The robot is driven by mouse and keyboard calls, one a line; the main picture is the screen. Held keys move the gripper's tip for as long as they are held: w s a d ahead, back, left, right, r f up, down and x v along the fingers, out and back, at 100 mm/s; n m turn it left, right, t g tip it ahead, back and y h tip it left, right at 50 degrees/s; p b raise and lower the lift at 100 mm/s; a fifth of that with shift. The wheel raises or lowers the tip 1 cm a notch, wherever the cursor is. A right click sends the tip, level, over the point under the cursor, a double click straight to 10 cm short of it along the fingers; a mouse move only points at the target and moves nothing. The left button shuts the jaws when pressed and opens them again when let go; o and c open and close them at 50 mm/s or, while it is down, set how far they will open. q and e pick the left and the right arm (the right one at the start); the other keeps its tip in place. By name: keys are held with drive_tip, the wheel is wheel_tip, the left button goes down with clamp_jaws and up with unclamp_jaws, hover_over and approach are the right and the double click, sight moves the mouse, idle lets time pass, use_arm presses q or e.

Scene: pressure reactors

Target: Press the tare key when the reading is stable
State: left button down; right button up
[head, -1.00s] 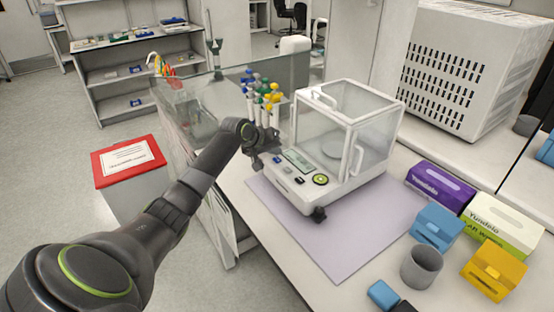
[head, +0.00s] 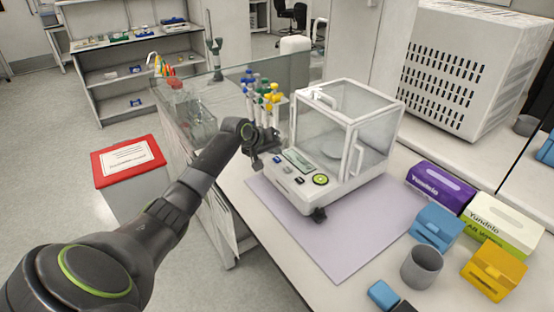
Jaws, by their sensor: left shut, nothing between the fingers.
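A white balance (head: 340,185) with a clear glass draft shield stands on a lilac mat (head: 350,250). Its front panel has a display (head: 298,160), too small to read, a blue key (head: 277,159), dark keys (head: 299,180) and a round green-ringed button (head: 320,180). Which one is the tare key cannot be read. A round pan (head: 312,151) shows through the glass. My left gripper (head: 257,164) is shut and empty, just left of the panel near the blue key, apparently apart from it. My right gripper is out of view.
A rack of colored pipettes (head: 264,98) stands behind my left gripper. Purple (head: 440,187) and white-green (head: 502,227) boxes, blue (head: 436,227) and yellow (head: 494,271) boxes and a grey cup (head: 421,267) lie right. The mat's front is clear.

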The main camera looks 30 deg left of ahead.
use_arm(q)
drive_tip(key=shift+f, duration=0.1)
drive_tip(key=shift+f, duration=0.3)
drive_tip(key=shift+f, duration=0.5)
idle(0.8)
drive_tip(key=shift+r, duration=0.1)
drive_tip(key=shift+r+p, duration=0.75)
drive_tip(key=shift+p, duration=0.45)
drive_tip(key=shift+r, duration=0.1)
wheel_tip(320, 180, up, 5)
drive_tip(key=p, duration=0.5)
